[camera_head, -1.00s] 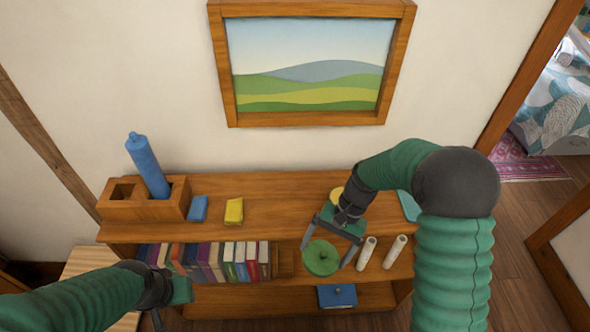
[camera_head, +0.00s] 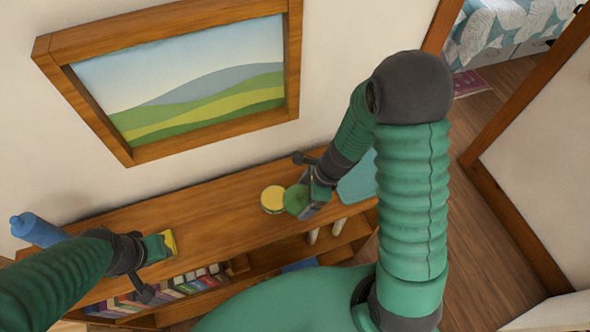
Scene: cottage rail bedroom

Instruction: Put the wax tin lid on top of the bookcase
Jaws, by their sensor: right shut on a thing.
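The green round lid (camera_head: 296,201) is in my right gripper (camera_head: 302,205), which is shut on it. It is over the bookcase top (camera_head: 222,207), just right of a round tin with a yellow top (camera_head: 273,198); I cannot tell whether the lid touches the tin or the wood. My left gripper (camera_head: 152,270) is open and empty, over the left front part of the bookcase, close to a yellow block (camera_head: 170,241).
A teal flat thing (camera_head: 358,180) lies at the right end. Books (camera_head: 175,288) and white rolls (camera_head: 338,226) are on the shelf below. A framed picture (camera_head: 145,152) hangs above.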

